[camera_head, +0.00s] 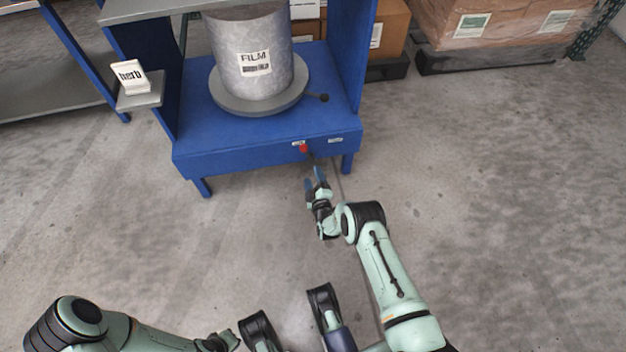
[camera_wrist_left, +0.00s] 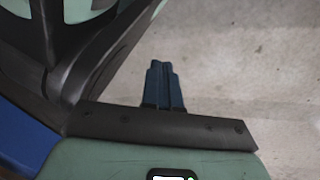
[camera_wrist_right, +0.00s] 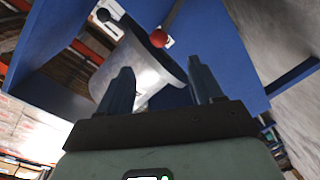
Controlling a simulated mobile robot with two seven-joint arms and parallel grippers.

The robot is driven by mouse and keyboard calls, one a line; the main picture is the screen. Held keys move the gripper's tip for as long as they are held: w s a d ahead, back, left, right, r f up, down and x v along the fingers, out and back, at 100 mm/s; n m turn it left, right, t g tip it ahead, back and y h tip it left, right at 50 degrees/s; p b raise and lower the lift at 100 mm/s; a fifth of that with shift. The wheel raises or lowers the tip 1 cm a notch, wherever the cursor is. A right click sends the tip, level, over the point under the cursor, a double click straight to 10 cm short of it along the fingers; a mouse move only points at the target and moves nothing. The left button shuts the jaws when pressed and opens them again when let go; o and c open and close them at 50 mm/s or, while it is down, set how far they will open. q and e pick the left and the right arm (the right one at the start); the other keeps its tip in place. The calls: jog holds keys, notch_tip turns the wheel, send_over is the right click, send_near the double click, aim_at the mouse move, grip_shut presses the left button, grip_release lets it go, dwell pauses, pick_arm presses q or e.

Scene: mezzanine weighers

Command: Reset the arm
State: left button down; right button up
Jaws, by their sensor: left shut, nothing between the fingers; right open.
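My right arm reaches forward over the floor, and its gripper (camera_head: 316,180) is open and empty just in front of the blue frame. In the right wrist view the two fingers (camera_wrist_right: 160,88) stand apart, with a red knob (camera_wrist_right: 158,38) beyond them. The red knob (camera_head: 303,148) sits on the front of the blue frame; a gap to the fingers seems to remain, though its size is hard to tell. My left arm is folded low at the left, its gripper (camera_head: 222,342) near the bottom edge. In the left wrist view its fingers (camera_wrist_left: 163,84) are closed together, with nothing between them.
The blue frame (camera_head: 240,158) carries a grey turntable (camera_head: 262,105) with a roll labelled FILM (camera_head: 250,40). A small shelf (camera_head: 140,100) at its left holds a herb box (camera_head: 131,76). Wrapped boxes (camera_head: 490,22) stand at back right. The floor (camera_head: 490,210) at right is clear.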

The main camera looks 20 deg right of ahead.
dwell(0.4)
pick_arm(q)
jog(key=s+d+r+g+p, duration=0.1)
jog(key=s+d+r+p, duration=0.1)
jog(key=r+p, duration=1)
jog(key=s+d+r+m+g+h+p, duration=0.1)
jog(key=d+r+p, duration=0.3)
jog(key=r+p, duration=0.7)
notch_tip(320, 180, up, 3)
jog(key=shift+s+d+r+h+p, duration=0.15)
jog(key=shift+s+h+p, duration=0.2)
jog(key=shift+s, duration=0.3)
pick_arm(e)
jog(key=s+a+r+m+g+y, duration=0.2)
jog(key=s+a+r+m+g, duration=0.2)
jog(key=s, duration=1)
jog(key=s+a+r+m+g+y, duration=0.2)
jog(key=s+a+r+m+g, duration=0.2)
jog(key=s+r+g, duration=0.3)
jog(key=s+a+r+m+g+y, duration=0.2)
jog(key=s+a+r+m+g, duration=0.2)
jog(key=s+r, duration=0.8)
jog(key=s+m+g, duration=0.1)
jog(key=s+g, duration=0.1)
jog(key=s, duration=0.9)
jog(key=shift+r+g+y, duration=0.3)
jog(key=shift+a, duration=0.1)
